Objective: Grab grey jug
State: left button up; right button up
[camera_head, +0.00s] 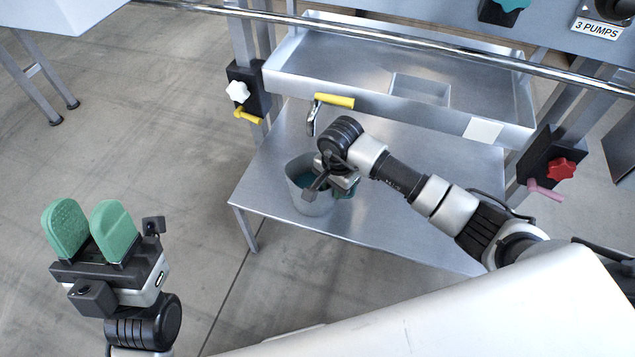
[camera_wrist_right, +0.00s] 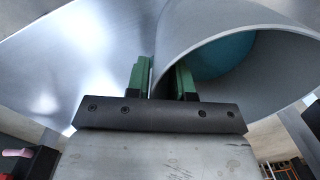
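The grey jug (camera_head: 312,207) stands on the lower metal shelf, with teal inside it. My right gripper (camera_head: 335,183) is at the jug's rim, partly hidden by its own wrist. In the right wrist view, its green fingers (camera_wrist_right: 163,80) straddle the wall of the jug (camera_wrist_right: 240,28), one outside and one inside. The outer finger is close to the wall; a gap shows between the wall and the inner finger. My left gripper (camera_head: 90,230) is open and empty, with green fingers apart, over the floor far left of the jug.
The metal shelf (camera_head: 275,185) has free room around the jug. A metal basin (camera_head: 350,65) stands above and behind it. A yellow-handled tap (camera_head: 333,101) hangs over the shelf near my right wrist. Valves with white (camera_head: 238,91) and red (camera_head: 561,169) knobs flank the frame.

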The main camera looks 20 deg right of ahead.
grip_shut()
jog(key=shift+r, duration=0.15)
